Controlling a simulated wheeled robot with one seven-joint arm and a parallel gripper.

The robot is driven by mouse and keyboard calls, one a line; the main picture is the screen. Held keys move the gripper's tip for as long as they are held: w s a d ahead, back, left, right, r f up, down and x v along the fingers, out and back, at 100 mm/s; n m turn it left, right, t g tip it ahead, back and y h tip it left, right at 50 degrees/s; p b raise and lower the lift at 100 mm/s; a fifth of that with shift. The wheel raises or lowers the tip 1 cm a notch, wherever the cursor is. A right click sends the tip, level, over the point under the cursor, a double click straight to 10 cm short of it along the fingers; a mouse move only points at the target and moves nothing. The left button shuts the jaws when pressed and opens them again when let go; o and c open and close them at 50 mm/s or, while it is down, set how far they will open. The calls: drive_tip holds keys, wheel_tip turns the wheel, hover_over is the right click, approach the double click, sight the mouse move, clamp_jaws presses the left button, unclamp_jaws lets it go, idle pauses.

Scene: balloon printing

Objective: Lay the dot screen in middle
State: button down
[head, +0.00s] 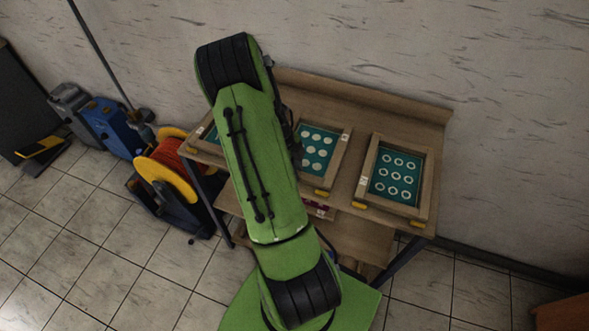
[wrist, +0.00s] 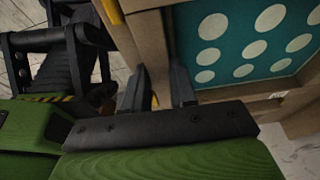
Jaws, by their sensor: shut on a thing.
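The dot screen, a wooden frame around a teal mesh with solid white dots, is on the middle part of the wooden table in the head view (head: 317,148). It fills the upper right of the wrist view (wrist: 240,40). My gripper (wrist: 156,92) is shut at the dot screen's frame edge, with a bit of yellow showing between the dark fingers. In the head view my arm hides the gripper and part of the dot screen's left side. Whether the frame rests fully flat is not clear.
A ring-patterned screen (head: 396,175) lies right of the dot screen on the wooden table (head: 436,150). Another screen (head: 208,132) on the left is mostly hidden by my arm. A yellow hose reel (head: 160,165) stands on the floor left of the table. A wall is behind.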

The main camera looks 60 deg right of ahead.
drive_tip(key=c, duration=0.8)
unclamp_jaws()
drive_tip(key=p+v, duration=0.1)
drive_tip(key=v, duration=1.4)
drive_tip(key=shift+w+r, duration=0.1)
drive_tip(key=shift+r, duration=0.3)
drive_tip(key=shift+a, duration=0.1)
